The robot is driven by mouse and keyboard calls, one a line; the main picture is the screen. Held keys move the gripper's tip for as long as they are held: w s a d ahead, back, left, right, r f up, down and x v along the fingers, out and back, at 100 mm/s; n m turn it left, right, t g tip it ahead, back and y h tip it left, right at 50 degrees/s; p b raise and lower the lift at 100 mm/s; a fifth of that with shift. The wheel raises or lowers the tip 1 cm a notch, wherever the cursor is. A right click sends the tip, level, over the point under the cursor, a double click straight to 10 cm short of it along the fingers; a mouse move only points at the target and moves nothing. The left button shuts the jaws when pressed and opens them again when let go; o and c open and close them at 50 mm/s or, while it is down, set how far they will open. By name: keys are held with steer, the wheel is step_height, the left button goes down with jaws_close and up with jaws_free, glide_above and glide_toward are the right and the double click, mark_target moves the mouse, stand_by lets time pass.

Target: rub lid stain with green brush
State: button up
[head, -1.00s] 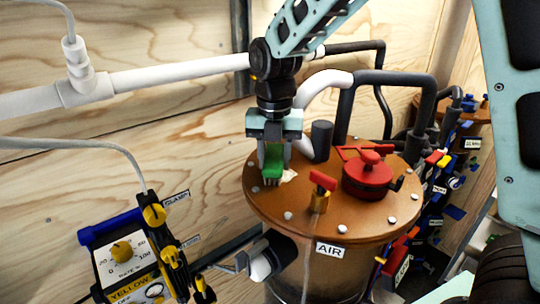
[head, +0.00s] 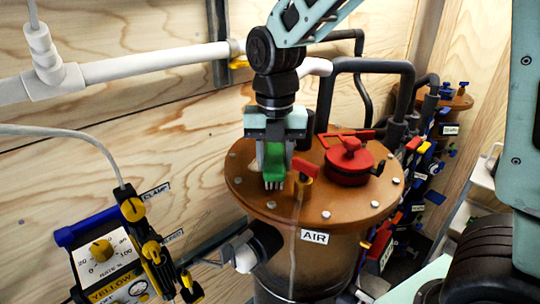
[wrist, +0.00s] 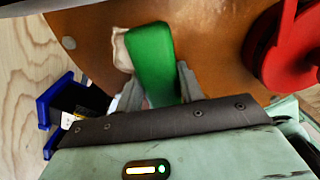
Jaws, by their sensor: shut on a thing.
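My gripper (head: 274,165) is shut on the green brush (head: 273,163) and holds it bristles down over the copper-brown lid (head: 238,163) of the tank. The bristles are at or just above the lid; I cannot tell whether they touch. In the wrist view the green brush (wrist: 152,55) sits between the two grey fingers (wrist: 158,88). In the head view the stain is hidden behind my gripper and the brush.
A red valve cap (head: 348,163) and a small red-handled valve (head: 304,172) stand on the lid right of the brush. Dark pipes (head: 375,66) rise behind. Bolts ring the lid edge.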

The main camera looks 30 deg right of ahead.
mark_target(253, 158)
steer(key=shift+w+a+p, duration=0.35)
steer(key=shift+w+p, duration=0.1)
steer(key=shift+w, duration=0.7)
steer(key=shift+w+a+p, duration=0.4)
steer(key=shift+w+p, duration=0.1)
steer(key=shift+w, duration=0.6)
steer(key=shift+w+a+p, duration=0.35)
steer(key=shift+w+p, duration=0.1)
steer(key=shift+w, duration=0.7)
steer(key=shift+w+d+r, duration=0.1)
steer(key=shift+d, duration=0.15)
steer(key=shift+s+d, duration=0.35)
steer(key=shift+s, duration=0.8)
steer(key=shift+s+d, duration=0.4)
steer(key=shift+s, duration=0.8)
steer(key=shift+s+d, duration=0.35)
steer(key=shift+s, duration=0.8)
steer(key=shift+f, duration=0.2)
steer(key=shift+w+a+r+p, duration=0.1)
steer(key=shift+w+a+p, duration=0.4)
steer(key=shift+w, duration=0.7)
steer(key=shift+w+a+r+p, duration=0.1)
steer(key=shift+w+a+p, duration=0.15)
steer(key=shift+w+p, duration=0.7)
steer(key=shift+w+a+p, duration=0.4)
steer(key=shift+w, duration=1)
